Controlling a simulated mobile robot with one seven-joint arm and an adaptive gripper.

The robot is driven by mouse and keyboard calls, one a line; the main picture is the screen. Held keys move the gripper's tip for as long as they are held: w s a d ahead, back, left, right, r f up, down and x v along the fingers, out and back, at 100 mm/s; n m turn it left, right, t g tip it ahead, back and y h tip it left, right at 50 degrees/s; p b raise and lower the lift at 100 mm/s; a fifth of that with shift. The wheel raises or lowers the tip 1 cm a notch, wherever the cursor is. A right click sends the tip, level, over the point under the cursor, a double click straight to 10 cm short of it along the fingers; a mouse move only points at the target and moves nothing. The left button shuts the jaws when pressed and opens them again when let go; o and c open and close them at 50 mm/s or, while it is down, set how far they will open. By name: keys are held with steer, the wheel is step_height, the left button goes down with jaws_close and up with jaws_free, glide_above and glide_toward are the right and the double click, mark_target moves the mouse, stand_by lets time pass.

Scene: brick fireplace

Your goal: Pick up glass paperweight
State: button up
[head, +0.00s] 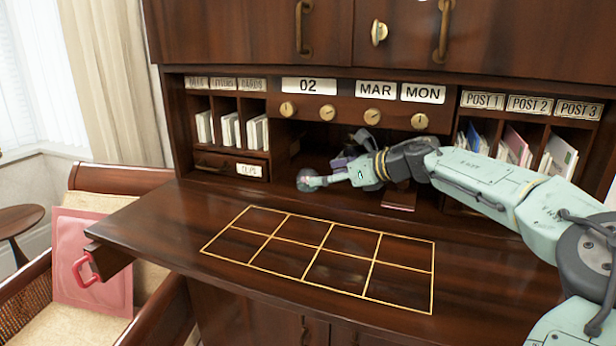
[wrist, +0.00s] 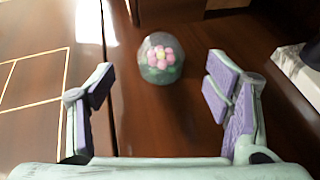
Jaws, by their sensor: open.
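The glass paperweight (wrist: 161,59) is a clear dome with a pink flower and green inside. It stands on the dark wooden desk, ahead of my gripper (wrist: 158,88) in the wrist view. My gripper is open and empty, with a purple-padded finger on each side. The paperweight lies beyond the fingertips, roughly centred between them, and touches neither.
Gold grid lines (head: 330,250) mark the clear desktop (head: 160,235) in front. Letter slots (head: 232,125) stand behind left, and post slots (head: 520,150) behind right. A pale object (wrist: 300,68) lies right of my gripper in the wrist view. A chair with a pink folder (head: 95,260) stands at left.

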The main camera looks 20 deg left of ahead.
mark_target(312, 177)
steer(key=shift+p+x, duration=0.9)
steer(key=shift+x, duration=1.9)
steer(key=shift+w, duration=0.1)
steer(key=shift+c, duration=0.3)
steer(key=c, duration=1.4)
